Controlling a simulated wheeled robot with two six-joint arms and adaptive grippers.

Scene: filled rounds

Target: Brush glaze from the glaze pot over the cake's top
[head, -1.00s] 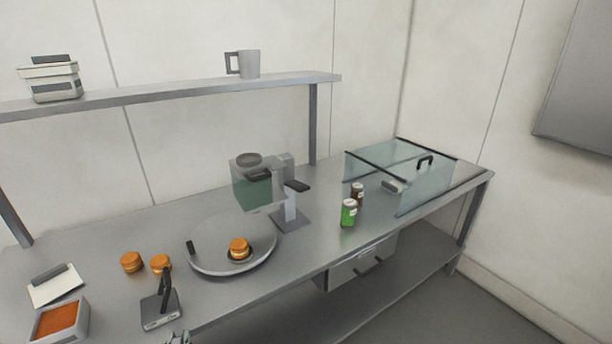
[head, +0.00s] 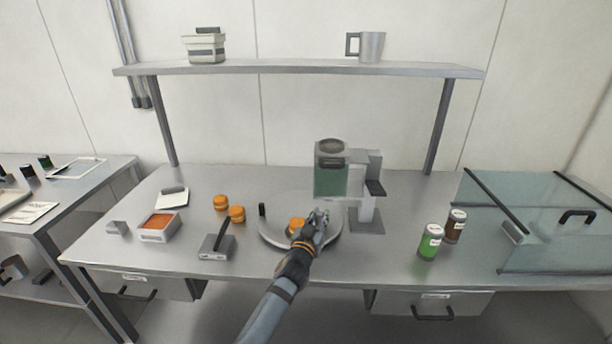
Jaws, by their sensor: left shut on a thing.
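An orange-brown round cake (head: 296,224) sits on the grey round turntable (head: 268,236), partly hidden by my left gripper. My left gripper (head: 320,216) is over the turntable, close beside the cake's right side. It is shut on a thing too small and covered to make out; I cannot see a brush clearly. A grey open tub (head: 158,226) of orange-red content stands at the left of the table; I cannot tell whether it is the glaze pot. My right gripper is not in view.
Two more orange rounds (head: 221,202) and a grey block with a dark upright handle (head: 216,246) stand left of the turntable. A green-hopper machine (head: 331,172) stands behind it. A green jar (head: 430,243), a brown jar (head: 455,226) and a glass cover (head: 555,230) are right.

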